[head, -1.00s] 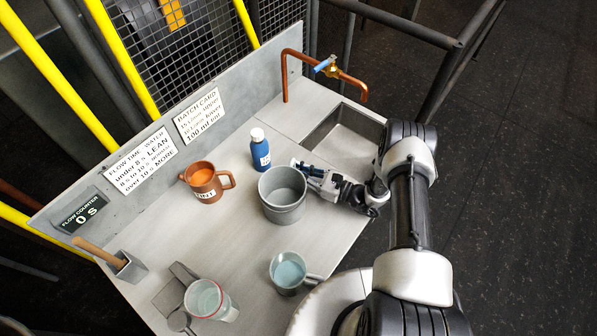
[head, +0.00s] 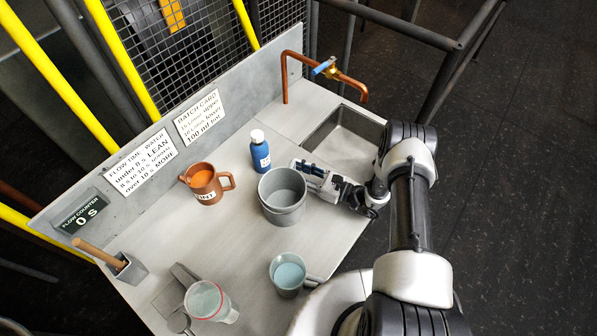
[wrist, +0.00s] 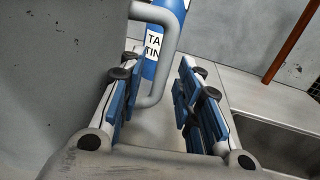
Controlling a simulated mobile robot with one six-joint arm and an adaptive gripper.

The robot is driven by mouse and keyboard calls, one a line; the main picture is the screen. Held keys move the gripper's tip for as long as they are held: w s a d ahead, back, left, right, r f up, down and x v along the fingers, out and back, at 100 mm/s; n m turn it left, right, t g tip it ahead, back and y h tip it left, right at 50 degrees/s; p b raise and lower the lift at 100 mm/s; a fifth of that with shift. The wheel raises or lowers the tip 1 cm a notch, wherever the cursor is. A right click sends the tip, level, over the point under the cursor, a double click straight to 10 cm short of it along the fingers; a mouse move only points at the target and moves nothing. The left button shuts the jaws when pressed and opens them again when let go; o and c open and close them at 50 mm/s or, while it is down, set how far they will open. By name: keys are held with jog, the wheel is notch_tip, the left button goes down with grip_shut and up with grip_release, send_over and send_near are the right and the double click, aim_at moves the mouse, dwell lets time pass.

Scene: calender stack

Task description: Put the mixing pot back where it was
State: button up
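The grey mixing pot (head: 283,207) stands upright on the bench, near its middle. It fills the left of the wrist view (wrist: 60,70), where its loop handle (wrist: 172,45) shows. My gripper (head: 308,170) is at the pot's right side in the head view. In the wrist view my gripper (wrist: 160,85) is open, its blue-padded fingers apart. The lower part of the handle lies between the fingers, nearer the left one, with a clear gap to the right finger. Whether the left finger touches the handle or pot cannot be told.
A blue bottle (head: 260,150) stands just behind the pot. An orange-brown jug (head: 206,184) is to the left. A mug of pale liquid (head: 288,274) and a red-rimmed clear cup (head: 207,301) are in front. A sink (head: 350,135) and copper tap (head: 330,70) are behind right.

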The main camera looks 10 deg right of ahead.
jog(key=p+v, duration=0.1)
jog(key=v, duration=1)
jog(key=shift+s+d, duration=0.15)
jog(key=shift+d, duration=0.15)
jog(key=shift+d+r, duration=0.1)
jog(key=shift+r, duration=0.3)
jog(key=s+a+r+n+g+h, duration=0.15)
jog(key=r+n+g, duration=0.3)
jog(key=r, duration=0.45)
jog(key=s+a+r+n+g+h, duration=0.1)
jog(key=s+a+r+n+g, duration=0.15)
jog(key=r+n, duration=0.4)
jog(key=s+a+r+n+g+h, duration=0.1)
jog(key=a+r+n+g+h, duration=0.2)
jog(key=r, duration=0.7)
jog(key=s+d+r+n+t+h, duration=0.2)
jog(key=s+r+n+h, duration=0.2)
jog(key=s+r, duration=0.3)
jog(key=s+d+r+n+t+h, duration=0.2)
jog(key=s+r+n+h, duration=0.3)
jog(key=s, duration=0.6)
jog(key=shift+d+r+n+t, duration=0.35)
jog(key=shift+r+n, duration=0.55)
jog(key=shift+r, duration=0.3)
jog(key=shift+s+h, duration=0.15)
jog(key=shift+h, duration=0.1)
jog(key=shift+a, duration=0.1)
